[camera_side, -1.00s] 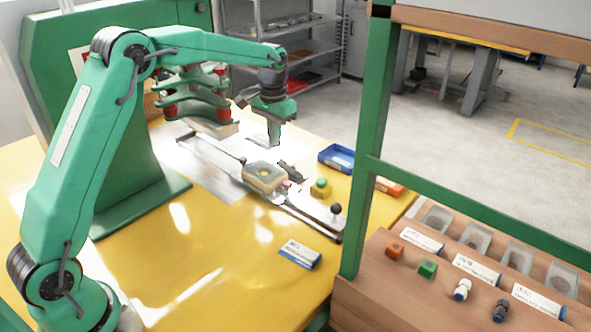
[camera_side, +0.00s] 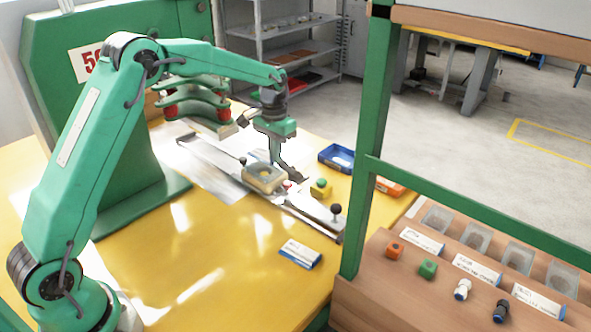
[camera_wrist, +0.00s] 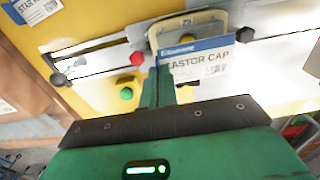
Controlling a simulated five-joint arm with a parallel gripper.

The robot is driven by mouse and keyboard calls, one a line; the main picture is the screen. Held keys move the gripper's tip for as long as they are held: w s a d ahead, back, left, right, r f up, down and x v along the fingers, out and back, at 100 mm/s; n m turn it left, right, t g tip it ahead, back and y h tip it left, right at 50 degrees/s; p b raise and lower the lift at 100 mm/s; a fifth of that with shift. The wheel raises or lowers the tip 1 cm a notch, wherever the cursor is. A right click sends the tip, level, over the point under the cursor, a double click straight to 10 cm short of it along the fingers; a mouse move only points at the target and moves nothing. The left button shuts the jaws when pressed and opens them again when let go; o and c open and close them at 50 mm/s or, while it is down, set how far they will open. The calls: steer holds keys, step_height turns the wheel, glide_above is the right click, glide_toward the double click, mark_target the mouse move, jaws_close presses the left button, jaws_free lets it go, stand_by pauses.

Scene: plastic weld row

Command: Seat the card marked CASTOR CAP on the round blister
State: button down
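The CASTOR CAP card (camera_wrist: 207,67), white with a blue top band, shows in the wrist view in front of the blister's holder. Its left edge is hidden by my gripper (camera_wrist: 162,72). My two green fingertips overlap that edge and look close together; I cannot tell whether they grip it. In the side view my gripper (camera_side: 276,161) points down just behind the beige holder (camera_side: 264,178), by a dark part. The card is not clear there. The round blister sits in the holder, and the card covers part of it in the wrist view.
The metal rail (camera_side: 222,164) has a black knob (camera_side: 336,209) at its near end. A yellow block with a green button (camera_side: 320,188) stands close to my gripper. Another card (camera_side: 300,253) lies on the yellow table. A blue tray (camera_side: 337,158) is beyond.

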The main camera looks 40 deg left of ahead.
mark_target(276, 178)
steer(key=shift+f, duration=1.8)
steer(key=shift+f, duration=0.65)
stand_by(0.7)
steer(key=c, duration=1.6)
jaws_free()
steer(key=c, duration=0.4)
steer(key=shift+c, duration=0.2)
steer(key=shift+r, duration=3.5)
steer(key=shift+r, duration=0.1)
